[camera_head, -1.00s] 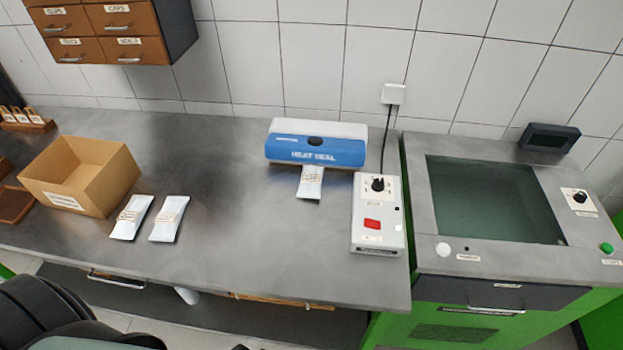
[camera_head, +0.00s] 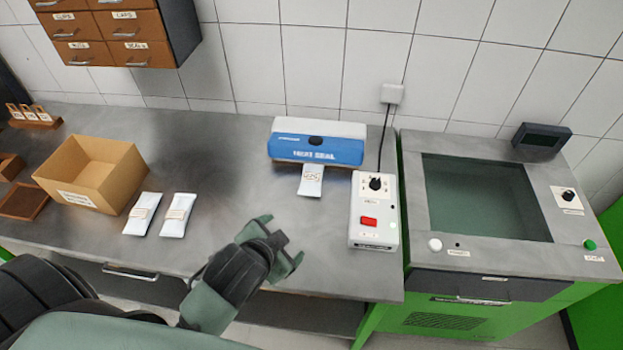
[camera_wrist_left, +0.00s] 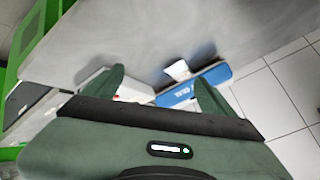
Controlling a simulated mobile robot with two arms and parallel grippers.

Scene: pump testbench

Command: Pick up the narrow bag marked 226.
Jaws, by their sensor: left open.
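A narrow white bag (camera_head: 311,180) sticks out from under the front of the blue heat sealer (camera_head: 318,150); its label is too small to read for certain. The left wrist view shows the sealer bag (camera_wrist_left: 177,69) beyond the open fingers. My right gripper is not in view.
The cardboard box (camera_head: 75,195) stands at the left. A white control box (camera_head: 374,225) with a red button is right of the sealer. A green-fronted machine (camera_head: 480,255) stands at the far right. The bench between bags and sealer is clear.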

